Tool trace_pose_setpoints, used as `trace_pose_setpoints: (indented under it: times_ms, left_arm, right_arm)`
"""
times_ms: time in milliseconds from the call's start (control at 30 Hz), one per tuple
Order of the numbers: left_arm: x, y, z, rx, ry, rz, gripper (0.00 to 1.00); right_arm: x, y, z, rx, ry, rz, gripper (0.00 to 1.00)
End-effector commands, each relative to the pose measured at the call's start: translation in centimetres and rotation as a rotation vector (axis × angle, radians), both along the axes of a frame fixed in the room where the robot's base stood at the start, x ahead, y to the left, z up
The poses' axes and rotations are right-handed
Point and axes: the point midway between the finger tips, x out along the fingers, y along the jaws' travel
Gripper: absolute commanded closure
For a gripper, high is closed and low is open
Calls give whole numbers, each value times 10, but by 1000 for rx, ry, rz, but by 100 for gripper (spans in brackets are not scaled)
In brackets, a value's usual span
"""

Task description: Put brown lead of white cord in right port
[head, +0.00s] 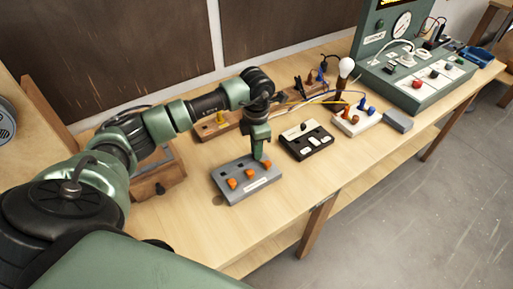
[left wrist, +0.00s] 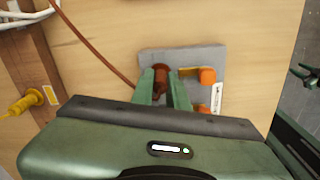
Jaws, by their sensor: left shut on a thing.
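A grey terminal block (head: 232,198) with several orange levers sits on the bench in front of me. Its right lever (head: 266,163) also shows in the left wrist view (left wrist: 208,75). My left gripper (head: 259,153) points down at the block's far side, behind that lever. In the left wrist view it (left wrist: 162,88) is shut on the reddish-brown end (left wrist: 161,73) of the brown lead (left wrist: 92,45). The end is over the block, level with the right lever; fingers hide its tip, and I cannot tell whether it is in the port. White cord (left wrist: 22,16) shows at the upper left.
A black switch block (head: 306,140) stands right of the grey block. Behind are a wooden block with a yellow post (head: 221,120) and a white base (head: 357,124) near a bulb (head: 346,67). A green test panel (head: 405,85) stands at the back right. The front bench edge is clear.

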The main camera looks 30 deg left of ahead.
Motion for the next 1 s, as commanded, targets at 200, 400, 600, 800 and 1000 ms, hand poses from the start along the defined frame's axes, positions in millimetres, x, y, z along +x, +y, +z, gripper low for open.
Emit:
trace_pose_setpoints:
  times_ms: [200,400,600,800,1000]
  left_arm:
    - [0,0,-3,0,0,0,100]
    - [0,0,-2,0,0,0,60]
    - [0,0,-2,0,0,0,60]
    - [2,1,14,1,-6,1,60]
    - [1,1,49,1,-5,0,60]
  right_arm:
    - [0,0,-3,0,0,0,64]
    - [0,0,-2,0,0,0,64]
    - [0,-1,-2,-1,0,0,64]
    - [0,-2,-10,-2,1,1,64]
    - [0,-3,-20,-3,0,1,64]
